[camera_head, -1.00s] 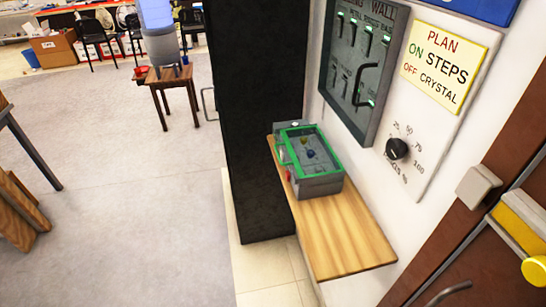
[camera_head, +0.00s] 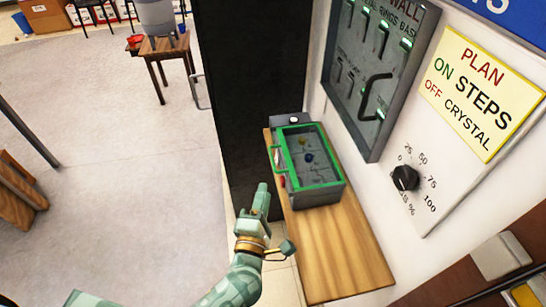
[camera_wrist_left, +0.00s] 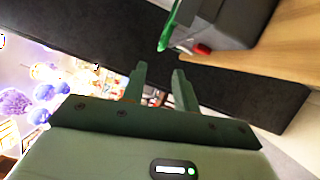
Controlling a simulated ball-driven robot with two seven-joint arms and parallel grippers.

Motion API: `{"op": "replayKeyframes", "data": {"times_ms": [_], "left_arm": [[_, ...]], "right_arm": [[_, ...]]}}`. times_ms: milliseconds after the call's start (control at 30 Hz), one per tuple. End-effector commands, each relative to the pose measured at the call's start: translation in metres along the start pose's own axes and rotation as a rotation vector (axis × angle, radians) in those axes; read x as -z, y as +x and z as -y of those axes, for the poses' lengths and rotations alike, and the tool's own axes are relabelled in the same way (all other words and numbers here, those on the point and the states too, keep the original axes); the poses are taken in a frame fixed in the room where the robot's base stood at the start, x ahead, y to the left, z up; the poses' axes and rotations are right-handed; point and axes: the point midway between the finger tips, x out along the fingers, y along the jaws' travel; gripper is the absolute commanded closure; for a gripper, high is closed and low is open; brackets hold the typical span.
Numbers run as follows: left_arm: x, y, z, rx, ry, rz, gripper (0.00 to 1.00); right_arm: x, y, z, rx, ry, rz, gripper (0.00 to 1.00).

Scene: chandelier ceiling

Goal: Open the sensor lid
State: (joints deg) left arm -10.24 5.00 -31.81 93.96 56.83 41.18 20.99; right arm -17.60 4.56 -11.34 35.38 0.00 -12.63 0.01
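The sensor box (camera_head: 318,198) is a grey case on a wooden shelf. Its lid (camera_head: 330,185) is a clear panel in a green frame and lies closed over the box. A green handle (camera_head: 275,158) sticks out on the lid's left side. Through the panel I see small yellow and blue parts. My left gripper (camera_head: 262,188) is in front of and to the left of the box, apart from it. In the left wrist view its two fingers (camera_wrist_left: 158,72) stand apart with nothing between them, and the box (camera_wrist_left: 228,22) with a green edge shows above. My right gripper is not in view.
The wooden shelf (camera_head: 335,250) has free room in front of the box. A black panel (camera_head: 235,100) stands to the left. A wall panel with a dial (camera_head: 405,178) and a yellow sign (camera_head: 484,90) are to the right. A small table (camera_head: 163,55) stands far off.

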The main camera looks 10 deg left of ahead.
Motion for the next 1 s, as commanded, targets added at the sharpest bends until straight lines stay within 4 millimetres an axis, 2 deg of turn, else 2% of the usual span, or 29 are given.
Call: {"op": "replayKeyframes", "data": {"times_ms": [33, 200, 400, 600, 867, 1000], "left_arm": [[-0.001, 0.015, -0.002, -0.005, 0.000, 0.000, 0.70], [-0.001, 0.059, -0.001, -0.003, 0.002, 0.001, 0.70], [0.000, 0.097, 0.000, -0.002, 0.004, 0.001, 0.70], [0.000, 0.113, 0.000, 0.000, 0.004, 0.001, 0.70], [0.000, 0.114, 0.000, 0.000, 0.003, 0.001, 0.70], [0.000, 0.114, 0.000, 0.000, 0.004, 0.001, 1.00]], "right_arm": [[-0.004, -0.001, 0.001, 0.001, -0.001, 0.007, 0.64], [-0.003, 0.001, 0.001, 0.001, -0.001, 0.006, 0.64], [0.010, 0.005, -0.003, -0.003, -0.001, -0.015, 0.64], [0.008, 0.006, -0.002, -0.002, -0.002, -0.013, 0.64], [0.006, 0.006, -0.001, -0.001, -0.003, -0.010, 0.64], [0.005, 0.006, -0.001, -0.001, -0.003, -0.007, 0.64]]}}
